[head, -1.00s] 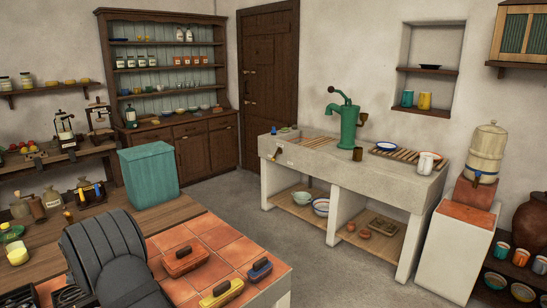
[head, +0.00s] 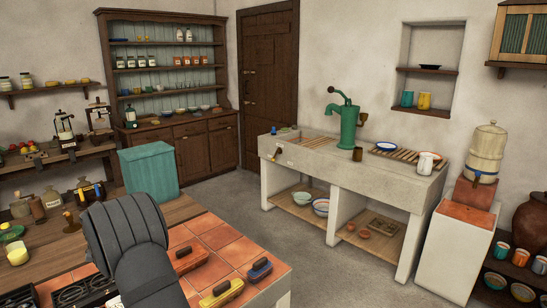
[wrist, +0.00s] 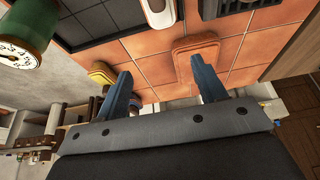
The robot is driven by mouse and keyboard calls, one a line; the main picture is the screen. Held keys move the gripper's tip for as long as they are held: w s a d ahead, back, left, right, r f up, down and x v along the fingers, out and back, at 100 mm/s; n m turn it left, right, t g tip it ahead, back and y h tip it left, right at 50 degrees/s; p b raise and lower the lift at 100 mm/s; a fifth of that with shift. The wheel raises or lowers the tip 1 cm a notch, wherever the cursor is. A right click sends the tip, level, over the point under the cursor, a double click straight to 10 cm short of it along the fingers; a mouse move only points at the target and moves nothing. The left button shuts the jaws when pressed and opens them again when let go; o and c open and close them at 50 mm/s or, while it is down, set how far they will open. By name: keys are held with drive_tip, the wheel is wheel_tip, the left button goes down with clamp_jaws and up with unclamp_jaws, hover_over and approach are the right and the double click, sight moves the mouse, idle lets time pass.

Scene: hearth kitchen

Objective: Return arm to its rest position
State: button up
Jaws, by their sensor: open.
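My gripper (wrist: 163,68) shows in the wrist view with its two blue fingers spread apart and nothing between them. It hangs over the terracotta tiles (wrist: 150,68). A rust-coloured block-like item (wrist: 197,47) lies beyond the right finger, and a yellow one (wrist: 101,72) lies left of the left finger. In the head view my dark arm fills the lower left and hides the gripper.
On the tiled top (head: 207,233) lie a rust item (head: 192,259), a yellow item (head: 222,293) and a blue item (head: 259,270). A teal bin (head: 149,172) stands behind. A stove (head: 80,292) is beside my arm. The floor (head: 240,215) is clear.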

drive_tip(key=w+d, duration=0.3)
drive_tip(key=d, duration=0.7)
drive_tip(key=w+d, duration=0.3)
drive_tip(key=d, duration=0.7)
drive_tip(key=f, duration=1)
drive_tip(key=shift+s+a+f, duration=0.15)
drive_tip(key=shift+s+f, duration=0.05)
drive_tip(key=shift+f, duration=0.2)
drive_tip(key=shift+v, duration=1.2)
drive_tip(key=shift+a+r, duration=0.4)
drive_tip(key=shift+r, duration=0.4)
